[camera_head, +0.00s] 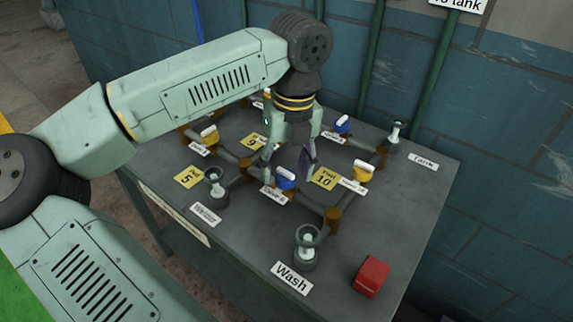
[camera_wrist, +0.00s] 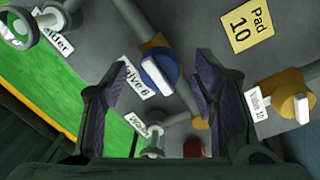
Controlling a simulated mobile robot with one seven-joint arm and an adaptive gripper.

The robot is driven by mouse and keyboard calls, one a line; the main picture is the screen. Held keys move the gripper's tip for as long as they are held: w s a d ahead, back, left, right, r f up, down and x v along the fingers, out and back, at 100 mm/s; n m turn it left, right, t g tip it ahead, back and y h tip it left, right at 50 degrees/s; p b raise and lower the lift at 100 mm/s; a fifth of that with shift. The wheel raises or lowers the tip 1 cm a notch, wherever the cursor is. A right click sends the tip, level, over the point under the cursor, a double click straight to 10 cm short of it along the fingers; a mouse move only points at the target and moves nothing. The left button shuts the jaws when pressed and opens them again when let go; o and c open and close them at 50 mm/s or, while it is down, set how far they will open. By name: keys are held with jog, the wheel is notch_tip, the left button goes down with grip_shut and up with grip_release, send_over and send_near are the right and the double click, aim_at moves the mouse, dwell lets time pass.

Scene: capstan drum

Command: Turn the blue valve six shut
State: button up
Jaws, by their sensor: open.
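The blue valve (camera_head: 286,182) with a white lever sits on a pipe near the front middle of the bench. In the wrist view the blue valve (camera_wrist: 160,70) lies between my finger tips, beside its "Valve 6" label (camera_wrist: 133,78). Its white lever looks roughly in line with the pipe. My gripper (camera_head: 288,160) points down just above and behind this valve, fingers apart and empty. In the wrist view my gripper (camera_wrist: 158,74) shows one finger on each side of the valve. I cannot tell the exact height gap.
A yellow valve (camera_head: 363,174) stands to the right, past the Pad 10 plate (camera_head: 324,179). Another blue valve (camera_head: 342,126) is farther back. Upright fittings stand near the Wash label (camera_head: 291,278). A red block (camera_head: 370,276) lies at the front right.

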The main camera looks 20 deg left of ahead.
jog(key=shift+f, duration=0.25)
jog(key=shift+c, duration=0.6)
jog(key=c, duration=1)
jog(key=shift+f+m+b, duration=0.1)
jog(key=shift+m+b, duration=0.2)
jog(key=shift+b, duration=0.15)
jog(key=shift+c, duration=0.2)
jog(key=m+b, duration=0.2)
jog(key=shift+f+m+b, duration=0.1)
jog(key=shift+m+b, duration=0.25)
jog(key=shift+m, duration=0.05)
jog(key=m+b, duration=0.3)
jog(key=m, duration=0.2)
jog(key=shift+t, duration=0.3)
jog(key=m+b, duration=0.1)
jog(key=m, duration=0.4)
jog(key=shift+s, duration=0.1)
jog(key=shift+r+m+b, duration=0.2)
jog(key=shift+m+b, duration=0.5)
jog(key=shift+m, duration=1.5)
